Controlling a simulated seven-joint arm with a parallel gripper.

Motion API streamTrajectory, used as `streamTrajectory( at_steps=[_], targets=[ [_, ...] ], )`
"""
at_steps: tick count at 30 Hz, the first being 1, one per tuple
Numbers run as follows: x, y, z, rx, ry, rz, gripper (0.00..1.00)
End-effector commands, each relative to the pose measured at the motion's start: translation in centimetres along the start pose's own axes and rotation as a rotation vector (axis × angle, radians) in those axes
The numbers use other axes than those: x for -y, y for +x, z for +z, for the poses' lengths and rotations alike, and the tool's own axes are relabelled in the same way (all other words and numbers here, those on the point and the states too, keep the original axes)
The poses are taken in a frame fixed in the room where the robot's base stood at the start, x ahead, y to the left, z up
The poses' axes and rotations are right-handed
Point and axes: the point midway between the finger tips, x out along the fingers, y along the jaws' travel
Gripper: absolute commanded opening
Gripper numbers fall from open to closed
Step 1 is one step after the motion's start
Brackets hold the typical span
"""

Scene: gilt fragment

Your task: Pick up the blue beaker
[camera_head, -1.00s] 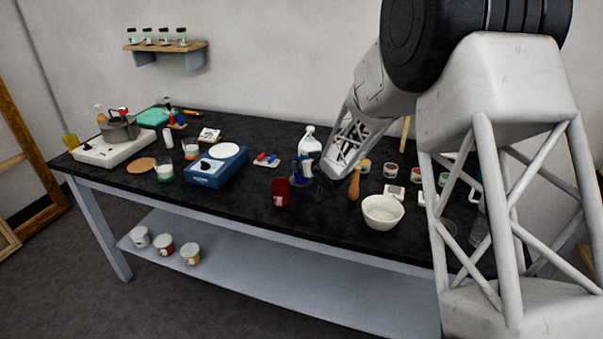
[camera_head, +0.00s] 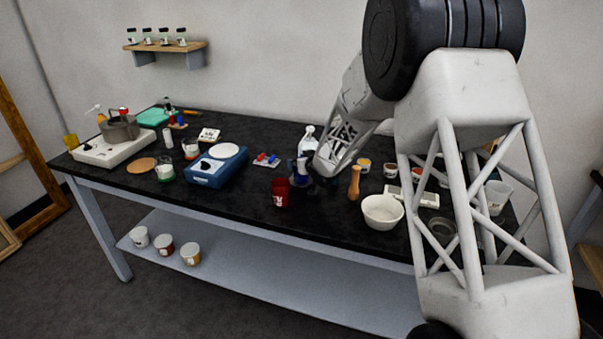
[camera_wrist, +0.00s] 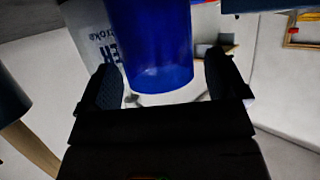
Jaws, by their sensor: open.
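The blue beaker (camera_wrist: 150,45) fills the upper middle of the wrist view, between the two dark fingers of my gripper (camera_wrist: 163,80). The fingers stand apart on either side of it, with a visible gap at the right finger. Whether the left finger touches it is unclear. In the head view the blue beaker (camera_head: 300,174) is a small, partly covered shape on the black table, just left of my gripper (camera_head: 316,181). The fingertips are too dark and small to make out there.
A red cup (camera_head: 281,193) stands close in front of the beaker. A white bottle (camera_head: 308,138) stands behind it. A wooden-handled tool (camera_head: 354,183) and a white bowl (camera_head: 382,213) are to the right. A blue device (camera_head: 216,168) sits to the left.

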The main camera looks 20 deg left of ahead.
Motion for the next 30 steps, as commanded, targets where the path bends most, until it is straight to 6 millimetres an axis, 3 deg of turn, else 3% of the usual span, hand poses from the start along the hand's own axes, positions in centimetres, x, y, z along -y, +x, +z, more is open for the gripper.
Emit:
streamTrajectory(
  at_steps=[22, 30],
  targets=[
    [-0.01, 0.64, 0.06, 0.001, 0.000, 0.000, 0.91],
    [-0.02, 0.64, 0.06, 0.001, 0.000, 0.000, 0.49]
  ],
)
